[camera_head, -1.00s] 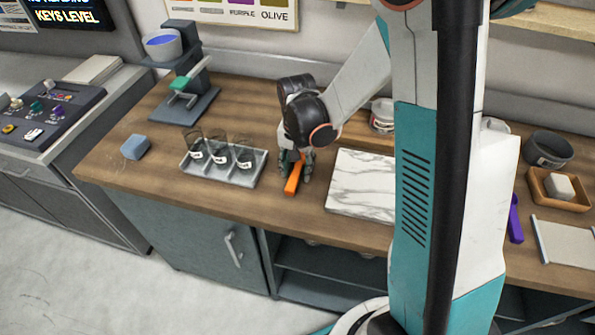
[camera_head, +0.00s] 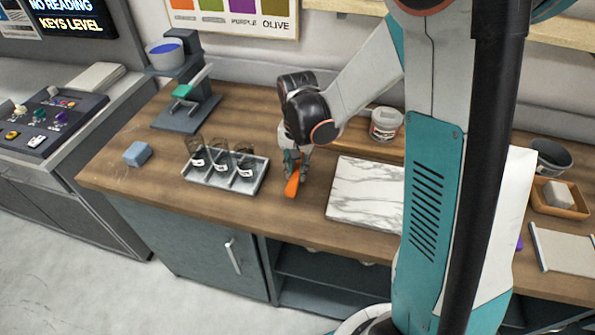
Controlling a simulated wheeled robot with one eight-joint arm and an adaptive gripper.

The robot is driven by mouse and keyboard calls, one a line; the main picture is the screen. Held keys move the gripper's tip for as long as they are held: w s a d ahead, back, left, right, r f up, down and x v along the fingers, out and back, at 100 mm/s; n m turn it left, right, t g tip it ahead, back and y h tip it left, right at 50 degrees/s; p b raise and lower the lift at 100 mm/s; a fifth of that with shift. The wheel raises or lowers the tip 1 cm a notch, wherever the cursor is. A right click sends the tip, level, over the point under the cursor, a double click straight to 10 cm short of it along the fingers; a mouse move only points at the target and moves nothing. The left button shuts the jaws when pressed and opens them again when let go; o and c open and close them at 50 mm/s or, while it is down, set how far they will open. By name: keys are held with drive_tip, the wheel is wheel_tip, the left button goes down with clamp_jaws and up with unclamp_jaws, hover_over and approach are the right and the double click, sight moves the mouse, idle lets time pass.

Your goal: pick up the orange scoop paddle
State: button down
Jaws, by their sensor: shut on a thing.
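The orange scoop paddle (camera_head: 292,187) is at the middle of the wooden worktop, between the jar tray and the marble slab. My gripper (camera_head: 297,162) points down over it and is shut on its upper part. The lower end sticks out below the fingers toward the front of the worktop. The fingers hide the rest of the paddle. I cannot tell whether it touches the wood or is slightly above it.
A grey tray (camera_head: 225,185) with dark jars stands close on the left, and a white marble slab (camera_head: 366,195) on the right. A blue block (camera_head: 138,154) lies farther left. A labelled white tub (camera_head: 386,123) stands behind. Bare wood lies in front of the paddle.

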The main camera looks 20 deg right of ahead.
sight(297, 170)
wheel_tip(297, 170, up, 17)
drive_tip(key=p, duration=0.4)
